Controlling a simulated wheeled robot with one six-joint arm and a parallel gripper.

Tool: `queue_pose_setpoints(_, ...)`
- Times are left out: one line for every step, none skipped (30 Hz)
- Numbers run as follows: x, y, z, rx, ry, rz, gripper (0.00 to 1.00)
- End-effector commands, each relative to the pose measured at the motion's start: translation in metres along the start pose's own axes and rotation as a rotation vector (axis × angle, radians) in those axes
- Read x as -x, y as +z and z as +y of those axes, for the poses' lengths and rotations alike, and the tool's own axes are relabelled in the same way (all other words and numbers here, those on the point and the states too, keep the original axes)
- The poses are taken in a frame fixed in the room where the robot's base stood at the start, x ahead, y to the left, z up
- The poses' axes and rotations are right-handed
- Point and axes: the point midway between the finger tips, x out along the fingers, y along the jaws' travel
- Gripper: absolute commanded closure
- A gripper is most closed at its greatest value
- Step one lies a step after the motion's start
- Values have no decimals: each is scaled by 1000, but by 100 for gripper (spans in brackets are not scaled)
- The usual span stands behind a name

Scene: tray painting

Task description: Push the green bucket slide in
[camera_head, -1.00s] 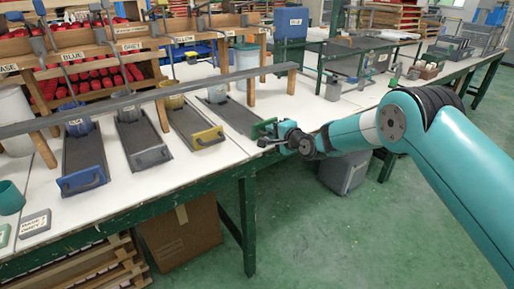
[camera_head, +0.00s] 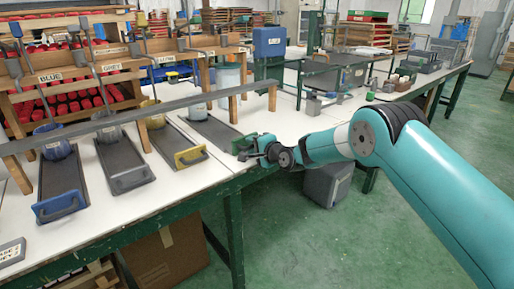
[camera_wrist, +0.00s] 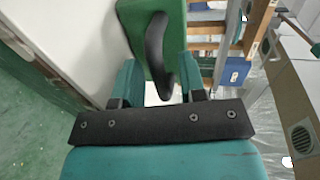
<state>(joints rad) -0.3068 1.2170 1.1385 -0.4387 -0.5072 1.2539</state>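The green bucket slide is a dark flat track (camera_head: 212,130) with a green front panel (camera_head: 243,141), lying on the white bench at the right end of the row of slides. A grey bucket (camera_head: 197,111) stands toward its back. My gripper (camera_head: 254,150) is at the front panel, close to the bench's front edge. In the wrist view the green panel (camera_wrist: 172,25) carries a curved black handle (camera_wrist: 155,48). The teal fingers of my gripper (camera_wrist: 162,85) stand apart on either side of the handle's near end. A gap shows beside the handle; contact is unclear.
Slides with yellow (camera_head: 191,156), grey (camera_head: 131,177) and blue (camera_head: 60,206) fronts lie to the left. A long grey rail (camera_head: 150,109) crosses above them. A dark bin (camera_head: 328,184) stands under the bench. The green floor in front is clear.

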Motion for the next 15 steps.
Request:
queue_pose_setpoints(1,0,0,0,0,0,62)
queue_pose_setpoints(2,0,0,0,1,0,62)
queue_pose_setpoints(5,0,0,0,1,0,62)
queue_pose_setpoints(7,0,-1,0,1,0,62)
queue_pose_setpoints(10,0,0,-1,2,0,62)
queue_pose_setpoints(15,0,-1,-1,2,0,62)
queue_pose_setpoints(19,0,-1,0,1,-1,62)
queue_pose_setpoints(24,0,-1,-1,2,0,62)
queue_pose_setpoints(32,-1,-2,-1,1,2,62)
queue_pose_setpoints(38,-1,-1,-2,2,1,62)
queue_pose_setpoints(44,-1,-1,-2,2,1,62)
queue_pose_setpoints(52,-1,-1,-3,3,1,62)
queue_pose_setpoints(59,-1,-1,-2,2,2,62)
queue_pose_setpoints(66,-1,0,-3,2,2,62)
queue_pose_setpoints(75,-1,0,-2,2,2,62)
